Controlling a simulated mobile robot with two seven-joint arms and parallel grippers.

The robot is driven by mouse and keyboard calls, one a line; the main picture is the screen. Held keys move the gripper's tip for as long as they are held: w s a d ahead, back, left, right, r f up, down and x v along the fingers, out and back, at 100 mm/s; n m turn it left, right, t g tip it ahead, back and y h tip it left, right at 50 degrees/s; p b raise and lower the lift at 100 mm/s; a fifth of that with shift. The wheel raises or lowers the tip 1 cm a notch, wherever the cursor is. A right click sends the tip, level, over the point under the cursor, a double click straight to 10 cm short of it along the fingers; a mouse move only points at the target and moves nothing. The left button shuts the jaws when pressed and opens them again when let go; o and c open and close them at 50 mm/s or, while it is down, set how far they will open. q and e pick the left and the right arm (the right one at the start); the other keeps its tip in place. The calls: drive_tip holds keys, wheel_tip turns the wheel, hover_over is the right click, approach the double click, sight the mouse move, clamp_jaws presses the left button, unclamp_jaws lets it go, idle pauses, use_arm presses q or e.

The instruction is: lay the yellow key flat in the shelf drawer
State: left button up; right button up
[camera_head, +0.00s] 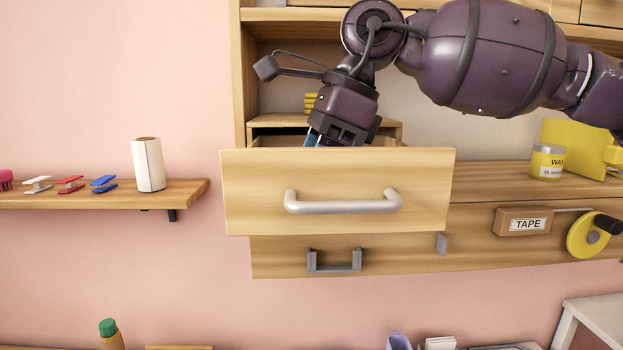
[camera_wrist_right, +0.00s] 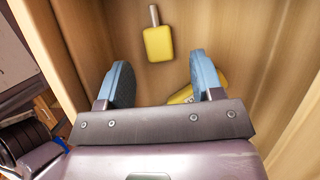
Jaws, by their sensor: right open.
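The shelf drawer (camera_head: 255,190) is pulled out, and its front hides most of its inside in the head view. My right gripper (camera_head: 313,138) reaches down into it from above. In the right wrist view the gripper (camera_wrist_right: 160,64) is open, its two blue fingers apart with nothing held between them. A yellow key (camera_wrist_right: 158,44) with a short grey shaft lies on the drawer floor beyond the fingertips. A second yellow piece (camera_wrist_right: 181,96) lies by the right-hand finger, which partly hides it; I cannot tell its full shape. My left gripper is not in view.
The drawer walls (camera_wrist_right: 75,40) stand close around the gripper. A wall shelf (camera_head: 100,195) at the left holds small clips and a white roll (camera_head: 148,165). A labelled jar (camera_head: 547,162) and a tape dispenser (camera_head: 588,236) are at the right.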

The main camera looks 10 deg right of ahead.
drive_tip(key=v, duration=0.8)
drive_tip(key=shift+r, duration=0.2)
drive_tip(key=shift+d, duration=0.1)
idle(0.3)
